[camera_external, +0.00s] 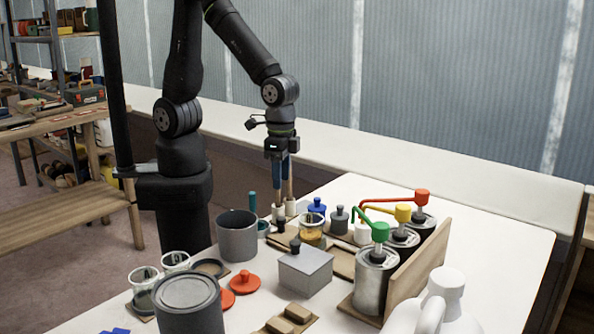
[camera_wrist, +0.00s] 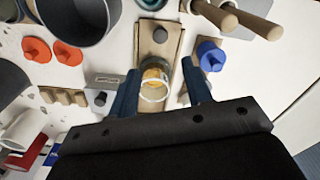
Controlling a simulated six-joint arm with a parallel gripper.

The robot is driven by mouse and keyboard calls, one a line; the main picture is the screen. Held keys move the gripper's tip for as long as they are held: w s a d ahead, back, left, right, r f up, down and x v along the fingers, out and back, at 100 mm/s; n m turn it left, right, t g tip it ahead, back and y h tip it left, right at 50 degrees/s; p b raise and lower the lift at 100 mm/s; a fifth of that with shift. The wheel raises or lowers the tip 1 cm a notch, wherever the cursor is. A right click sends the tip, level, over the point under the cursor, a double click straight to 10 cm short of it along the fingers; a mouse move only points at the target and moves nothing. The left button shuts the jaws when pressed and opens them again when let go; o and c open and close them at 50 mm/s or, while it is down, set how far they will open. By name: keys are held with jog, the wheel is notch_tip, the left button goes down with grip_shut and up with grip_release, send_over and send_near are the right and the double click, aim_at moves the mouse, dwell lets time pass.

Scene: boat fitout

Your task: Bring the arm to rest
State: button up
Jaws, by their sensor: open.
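My gripper (camera_external: 277,172) hangs down above the far side of the white table (camera_external: 492,262), its blue fingers apart and empty. In the wrist view the open fingers (camera_wrist: 162,82) show on either side of a small glass jar (camera_wrist: 154,76) with orange contents, which stands on a wooden board (camera_wrist: 160,32). The jar (camera_external: 312,232) also shows in the external view, to the right of and below the fingers. The gripper is above the tabletop objects and holds nothing. Wooden handles (camera_external: 288,187) stand close by the fingers in the external view.
Three pump canisters with green (camera_external: 380,232), yellow (camera_external: 403,213) and red (camera_external: 421,197) tops stand at the right. A grey pot (camera_external: 237,240), red lids (camera_external: 243,282), a grey box (camera_external: 305,272) and a blue-knobbed piece (camera_external: 317,206) crowd the table. The right side has bare table.

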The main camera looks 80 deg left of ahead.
aim_at(282, 218)
notch_tip(282, 218, down, 14)
jog(key=shift+r, duration=0.15)
jog(key=w+d, duration=0.2)
jog(key=shift+w+d+r, duration=0.15)
jog(key=shift+w+d, duration=0.2)
jog(key=shift+d, duration=0.05)
notch_tip(282, 218, up, 18)
jog(key=shift+w+f, duration=0.15)
jog(key=shift+f, duration=0.1)
jog(key=shift+d, duration=0.1)
